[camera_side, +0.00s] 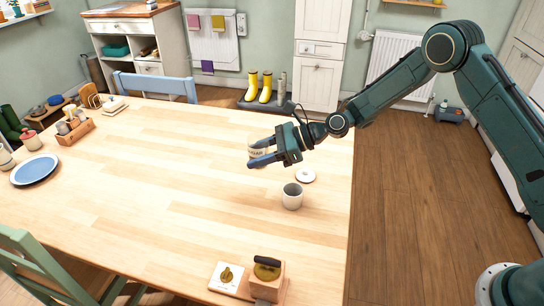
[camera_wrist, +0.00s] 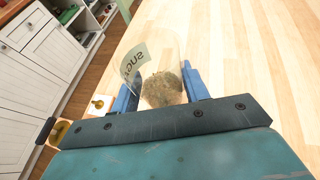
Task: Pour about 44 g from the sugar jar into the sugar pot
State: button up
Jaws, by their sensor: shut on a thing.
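The sugar jar (camera_side: 255,145) is small and clear with a pale label, and my gripper (camera_side: 262,160) is shut around it. In the wrist view the jar (camera_wrist: 162,88) sits between the two blue fingers of my gripper (camera_wrist: 160,92), with brown, grainy sugar inside and a lettered label on its left. The side view does not clearly show any tilt or the gap below it. A pale grey, open-topped pot (camera_side: 292,197), which I take as the sugar pot, stands upright on the table, in front and to the right of the jar, apart from it. Its inside is mostly hidden.
A round white lid-like disc (camera_side: 306,175) lies behind the pot. A blue plate (camera_side: 35,170) is far left. The table's middle (camera_side: 170,165) is clear.

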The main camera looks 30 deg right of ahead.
jog(key=d+f, duration=0.3)
jog(key=d, duration=0.3)
jog(key=s+d+f, duration=0.1)
jog(key=d+f, duration=0.3)
jog(key=d, duration=0.2)
jog(key=d+f, duration=0.3)
jog(key=d, duration=0.3)
jog(key=shift+s+d+f, duration=0.15)
jog(key=shift+s+f, duration=0.1)
jog(key=shift+s, duration=0.05)
jog(key=shift+s+d+f, duration=0.2)
jog(key=shift+d+f, duration=0.05)
jog(key=shift+d, duration=0.25)
jog(key=shift+a, duration=0.1)
